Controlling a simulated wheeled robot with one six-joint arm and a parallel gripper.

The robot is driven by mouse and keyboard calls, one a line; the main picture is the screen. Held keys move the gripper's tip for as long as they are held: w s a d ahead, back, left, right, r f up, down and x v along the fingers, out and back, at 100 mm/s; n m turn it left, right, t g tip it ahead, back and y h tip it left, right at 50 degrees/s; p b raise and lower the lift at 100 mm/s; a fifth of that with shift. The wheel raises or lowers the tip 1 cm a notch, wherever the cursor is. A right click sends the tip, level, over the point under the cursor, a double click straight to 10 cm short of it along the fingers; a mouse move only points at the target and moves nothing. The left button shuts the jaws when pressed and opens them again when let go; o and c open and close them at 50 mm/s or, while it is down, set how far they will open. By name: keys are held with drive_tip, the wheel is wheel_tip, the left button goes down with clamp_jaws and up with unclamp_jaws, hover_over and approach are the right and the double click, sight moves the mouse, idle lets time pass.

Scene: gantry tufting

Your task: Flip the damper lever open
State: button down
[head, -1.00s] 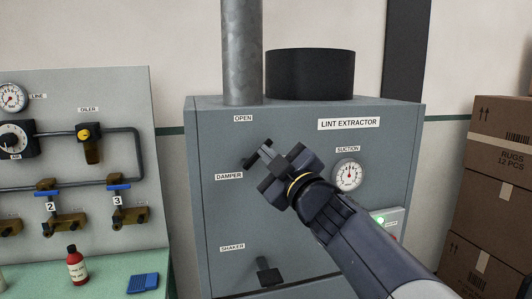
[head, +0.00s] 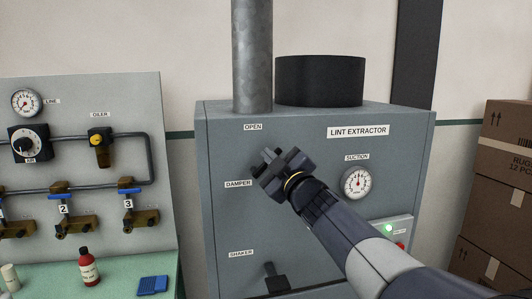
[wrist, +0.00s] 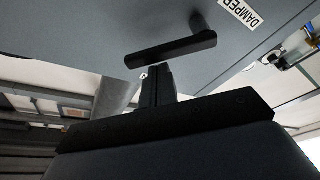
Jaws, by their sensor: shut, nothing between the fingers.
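The damper lever is a black bar handle on a short stem on the front of the grey lint extractor (head: 318,235). In the wrist view the damper lever (wrist: 172,50) lies across the upper middle, beside the DAMPER label (wrist: 240,12). In the head view my gripper (head: 268,155) covers most of the lever, to the right of the DAMPER label and below the OPEN label (head: 253,127). My gripper is shut and empty. In the wrist view its fingertips (wrist: 156,71) are right by the lever's bar; I cannot tell whether they touch it.
A shaker lever (head: 271,277) sits lower on the cabinet. A suction gauge (head: 357,183) and a switch box with a green light (head: 389,228) are to the right. A piped panel (head: 90,100) stands left, and stacked cartons (head: 500,190) stand right.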

drive_tip(key=shift+d+f+m+t+b, duration=0.3)
drive_tip(key=shift+m+t+b, duration=0.1)
drive_tip(key=shift+m+b, duration=0.45)
drive_tip(key=f+m+h+b, duration=0.1)
drive_tip(key=m+b, duration=0.2)
drive_tip(key=d+f+m+t+h+b, duration=0.1)
drive_tip(key=m+b, duration=0.2)
drive_tip(key=d+f+m+t+h+b, duration=0.1)
drive_tip(key=m+b, duration=0.1)
drive_tip(key=m, duration=0.1)
drive_tip(key=shift+w+b, duration=0.35)
drive_tip(key=shift+b, duration=0.05)
idle(0.4)
wheel_tip(320, 180, up, 5)
drive_tip(key=p, duration=0.2)
drive_tip(key=shift+s+f+p, duration=0.1)
drive_tip(key=shift+p, duration=0.2)
drive_tip(key=shift+s+d+f+b, duration=0.15)
drive_tip(key=shift+s+f+b, duration=0.1)
drive_tip(key=shift+f+b, duration=0.2)
drive_tip(key=shift+s+d+f+b, duration=0.15)
drive_tip(key=shift+s+f+b, duration=0.1)
drive_tip(key=shift+f+b, duration=0.15)
drive_tip(key=b+v, duration=0.2)
drive_tip(key=v, duration=0.6)
drive_tip(key=shift+s+a, duration=0.2)
drive_tip(key=shift+s, duration=0.2)
